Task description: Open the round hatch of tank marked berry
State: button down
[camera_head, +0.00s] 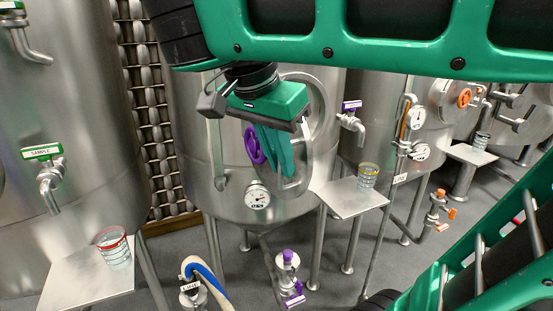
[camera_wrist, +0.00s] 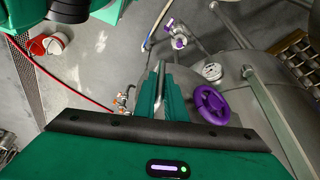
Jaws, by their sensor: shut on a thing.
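The round hatch (camera_head: 319,112) is on the middle steel tank (camera_head: 193,120), and my gripper covers much of it. Its purple handwheel (camera_head: 254,145) shows left of my fingers. It also shows right of them in the wrist view (camera_wrist: 211,104). My gripper (camera_head: 287,172) is at the hatch, its green fingers closed together on a grey metal part of it. My fingertips in the wrist view (camera_wrist: 161,66) hide most of that part. I cannot tell how far the hatch stands from the tank. No berry mark is readable; the tank's fittings are purple.
A purple-handled tap (camera_head: 350,112) and a dial gauge (camera_head: 257,197) are on the same tank. A shelf with a yellow-rimmed glass (camera_head: 368,176) is to the right. A purple-topped valve (camera_head: 288,262) stands below. Another shelf (camera_head: 85,280) holds a red-rimmed glass at left.

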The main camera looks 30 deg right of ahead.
jog(key=shift+w+a+r, duration=0.1)
jog(key=shift+w, duration=0.1)
jog(key=c, duration=1.8)
grip_release()
jog(key=shift+w, duration=0.1)
jog(key=shift+c, duration=0.2)
jog(key=v, duration=0.6)
jog(key=shift+r, duration=0.3)
jog(key=shift+a+r, duration=0.15)
jog(key=shift+a, duration=0.15)
jog(key=shift+s, duration=0.3)
